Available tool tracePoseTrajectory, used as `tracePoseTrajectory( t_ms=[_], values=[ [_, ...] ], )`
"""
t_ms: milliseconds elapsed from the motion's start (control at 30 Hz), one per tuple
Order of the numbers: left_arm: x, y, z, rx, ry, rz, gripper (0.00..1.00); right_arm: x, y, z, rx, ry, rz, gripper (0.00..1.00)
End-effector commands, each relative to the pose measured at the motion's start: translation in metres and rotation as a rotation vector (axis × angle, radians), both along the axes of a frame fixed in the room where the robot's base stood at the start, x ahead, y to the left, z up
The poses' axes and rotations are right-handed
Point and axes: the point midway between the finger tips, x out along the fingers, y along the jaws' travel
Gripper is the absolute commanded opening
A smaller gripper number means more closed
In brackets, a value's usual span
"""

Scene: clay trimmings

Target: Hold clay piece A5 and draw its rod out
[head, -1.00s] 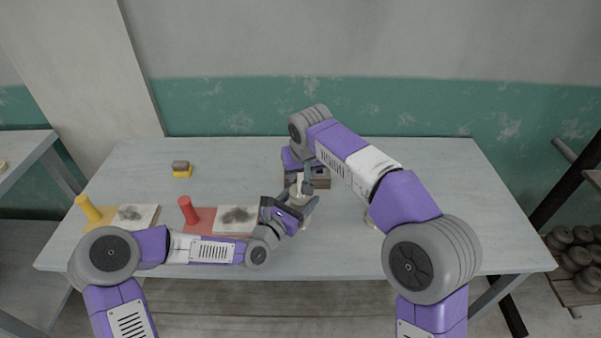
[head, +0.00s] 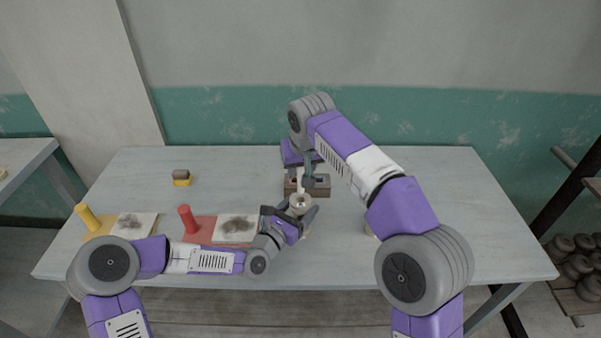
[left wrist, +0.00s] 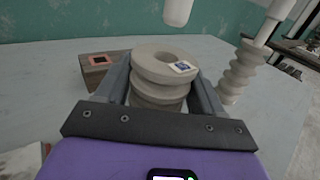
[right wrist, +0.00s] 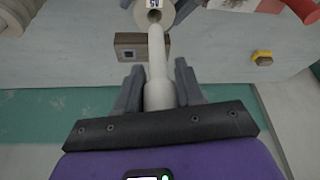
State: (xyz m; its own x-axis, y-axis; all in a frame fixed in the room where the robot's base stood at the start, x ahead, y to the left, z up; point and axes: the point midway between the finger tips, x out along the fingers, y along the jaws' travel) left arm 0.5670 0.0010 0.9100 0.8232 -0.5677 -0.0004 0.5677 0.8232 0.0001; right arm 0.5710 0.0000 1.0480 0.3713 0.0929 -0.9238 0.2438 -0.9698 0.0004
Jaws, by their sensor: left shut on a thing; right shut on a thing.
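My left gripper (head: 295,217) is shut around a pale ribbed clay piece (left wrist: 158,78). Its round top hole is open and empty, and a small blue-and-white tag lies on its top; I cannot read the tag surely. My right gripper (right wrist: 158,88) is shut on a pale rod (right wrist: 157,60), above the clay piece. In the left wrist view the rod's lower end (left wrist: 178,10) hangs above the piece, clear of the hole. The clay piece also shows in the right wrist view (right wrist: 151,14), and in the head view (head: 301,203).
A wooden block with square openings (head: 318,191) stands just behind the clay piece. Another ribbed piece with a rod (left wrist: 238,76) stands to the right, mostly hidden by my right arm in the head view. Red (head: 187,218) and yellow (head: 88,216) posts with stained tiles stand left.

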Motion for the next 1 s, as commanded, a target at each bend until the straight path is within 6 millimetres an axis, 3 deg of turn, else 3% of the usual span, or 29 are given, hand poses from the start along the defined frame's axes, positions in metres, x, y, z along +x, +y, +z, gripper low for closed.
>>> tracePoseTrajectory(
  t_ms=[367, 400, 567, 1000],
  values=[
    [0.000, 0.000, 0.000, -0.001, -0.001, 0.001, 0.12, 0.000, 0.000, 0.005, 0.001, 0.000, 0.001, 0.03],
    [0.000, 0.000, 0.000, -0.001, -0.001, 0.001, 0.74, 0.000, 0.000, 0.005, 0.001, 0.000, 0.001, 0.03],
    [0.000, 0.000, 0.000, -0.001, -0.001, 0.001, 0.98, 0.000, 0.000, 0.005, 0.001, 0.000, 0.000, 0.03],
    [-0.010, 0.008, 0.000, 0.001, 0.001, 0.001, 0.98, 0.000, 0.000, 0.005, 0.001, 0.000, 0.000, 0.03]
  ],
)
